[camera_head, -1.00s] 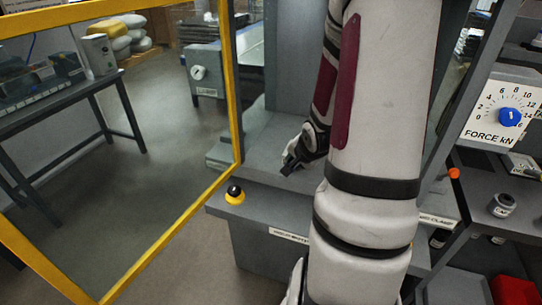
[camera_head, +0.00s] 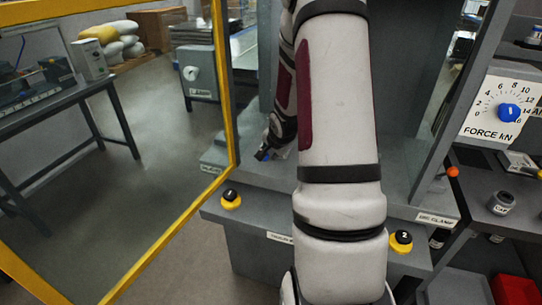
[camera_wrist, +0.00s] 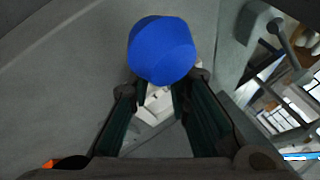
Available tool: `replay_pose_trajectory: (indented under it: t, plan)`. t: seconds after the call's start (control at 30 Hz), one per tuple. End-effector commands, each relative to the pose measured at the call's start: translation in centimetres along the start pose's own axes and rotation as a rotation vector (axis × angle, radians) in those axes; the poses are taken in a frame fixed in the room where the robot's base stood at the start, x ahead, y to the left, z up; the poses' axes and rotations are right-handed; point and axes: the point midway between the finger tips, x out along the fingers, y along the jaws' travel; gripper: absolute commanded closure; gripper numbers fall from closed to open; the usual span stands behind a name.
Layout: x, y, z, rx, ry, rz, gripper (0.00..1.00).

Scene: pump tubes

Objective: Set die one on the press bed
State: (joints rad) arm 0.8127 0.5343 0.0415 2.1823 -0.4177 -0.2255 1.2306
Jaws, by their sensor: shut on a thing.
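My gripper (camera_head: 264,153) is low at the left side of the grey press, partly behind my own arm. In the wrist view its dark fingers (camera_wrist: 160,98) are shut on a blue faceted knob (camera_wrist: 162,50), with a pale piece visible between the fingers. I cannot tell if this knob belongs to die one; no die marking is readable.
Yellow-based black buttons (camera_head: 231,199) and (camera_head: 401,242) stand on the press's front ledge. A yellow-framed guard (camera_head: 229,90) rises at the left. An orange-tipped lever (camera_head: 453,172) and a force dial (camera_head: 508,113) are at the right.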

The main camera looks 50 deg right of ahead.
Motion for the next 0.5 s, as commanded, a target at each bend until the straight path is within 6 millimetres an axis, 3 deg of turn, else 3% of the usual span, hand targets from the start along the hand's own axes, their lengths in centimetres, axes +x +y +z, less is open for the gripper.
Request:
replay_pose_trajectory:
  t: [0.1,0.47,0.5]
  plan:
    - [0.95,0.4,0.35,-0.002,0.002,-0.004,1.0]
    - [1.15,0.57,0.37,-0.001,0.003,-0.005,1.0]
    - [1.24,0.78,0.53,-0.001,0.0,0.0,0.8]
